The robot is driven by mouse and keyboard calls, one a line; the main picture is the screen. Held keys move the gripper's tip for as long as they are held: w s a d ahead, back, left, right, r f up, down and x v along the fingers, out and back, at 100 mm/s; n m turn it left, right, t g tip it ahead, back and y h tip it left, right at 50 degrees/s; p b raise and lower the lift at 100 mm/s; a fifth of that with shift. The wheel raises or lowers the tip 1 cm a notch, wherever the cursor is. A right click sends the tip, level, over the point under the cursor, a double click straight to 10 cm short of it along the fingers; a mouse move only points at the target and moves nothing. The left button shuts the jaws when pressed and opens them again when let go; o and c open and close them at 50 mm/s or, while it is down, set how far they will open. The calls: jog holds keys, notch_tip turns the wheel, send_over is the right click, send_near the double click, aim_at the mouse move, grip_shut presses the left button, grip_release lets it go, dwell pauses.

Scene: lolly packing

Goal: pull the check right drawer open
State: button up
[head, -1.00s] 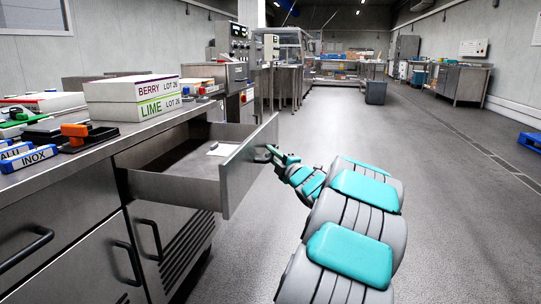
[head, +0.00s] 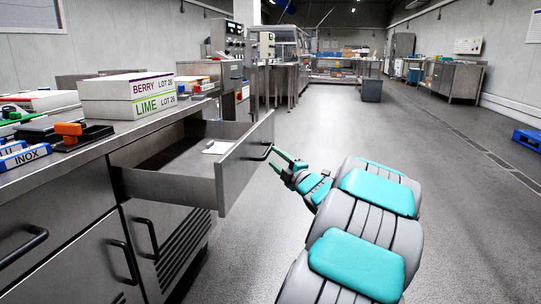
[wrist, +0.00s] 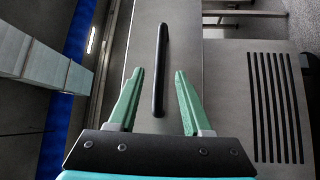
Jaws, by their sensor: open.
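The drawer (head: 243,172) stands pulled well out from the steel counter in the head view, with a white paper or card (head: 216,147) lying inside. Its black handle (head: 263,152) is on the front panel. My gripper (head: 289,164) is open just to the right of the handle, apart from it. In the wrist view the handle (wrist: 160,70) runs upright between and beyond the two green fingertips (wrist: 157,72) of my open gripper, with nothing held.
BERRY and LIME boxes (head: 128,97) stand on the counter (head: 95,147) above. Closed cabinet doors with black handles (head: 125,262) are below and left of the drawer. The floor (head: 330,120) to the right is clear.

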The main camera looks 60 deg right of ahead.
jog(key=shift+v, duration=1.3)
